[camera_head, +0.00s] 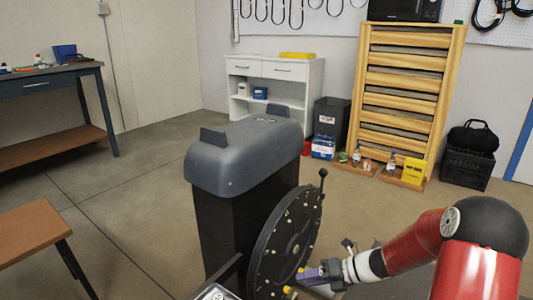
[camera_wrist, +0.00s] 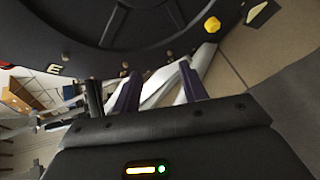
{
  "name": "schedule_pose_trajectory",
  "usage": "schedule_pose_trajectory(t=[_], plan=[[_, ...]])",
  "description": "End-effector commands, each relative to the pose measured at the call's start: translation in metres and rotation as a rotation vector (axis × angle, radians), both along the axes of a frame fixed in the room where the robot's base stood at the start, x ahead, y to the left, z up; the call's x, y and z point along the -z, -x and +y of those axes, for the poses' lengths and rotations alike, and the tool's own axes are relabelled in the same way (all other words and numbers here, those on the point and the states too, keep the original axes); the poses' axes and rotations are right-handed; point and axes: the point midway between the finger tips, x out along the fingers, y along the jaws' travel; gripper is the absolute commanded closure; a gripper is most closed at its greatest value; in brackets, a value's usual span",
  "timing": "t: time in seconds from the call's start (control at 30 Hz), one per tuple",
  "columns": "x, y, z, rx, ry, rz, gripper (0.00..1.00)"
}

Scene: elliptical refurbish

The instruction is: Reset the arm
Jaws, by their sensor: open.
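My gripper (camera_head: 306,274) is at the end of my red arm in the lower right of the head view. It is by the lower right edge of the elliptical's round black wheel (camera_head: 270,245). In the wrist view, my gripper's two purple fingers (camera_wrist: 158,88) are apart, with nothing clearly held between them. The wheel (camera_wrist: 125,25) fills the top of that view, with a yellow knob (camera_wrist: 212,25) to the right. The elliptical's grey housing (camera_head: 240,160) stands on a black body. Whether the fingers touch the machine cannot be told.
A brown bench (camera_head: 35,235) is at the lower left and a workbench (camera_head: 50,85) behind it. A white cabinet (camera_head: 312,85), a wooden rack (camera_head: 405,85) and a black crate (camera_head: 465,165) line the back. Open floor (camera_head: 130,190) lies left of the machine.

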Motion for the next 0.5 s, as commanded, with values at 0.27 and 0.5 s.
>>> schedule_pose_trajectory(t=[0.27, 0.5], plan=[[-0.085, 0.072, 0.019, -0.662, 0.467, -0.565, 0.57], [-0.147, 0.137, 0.015, -1.272, 0.784, -0.992, 0.57]])
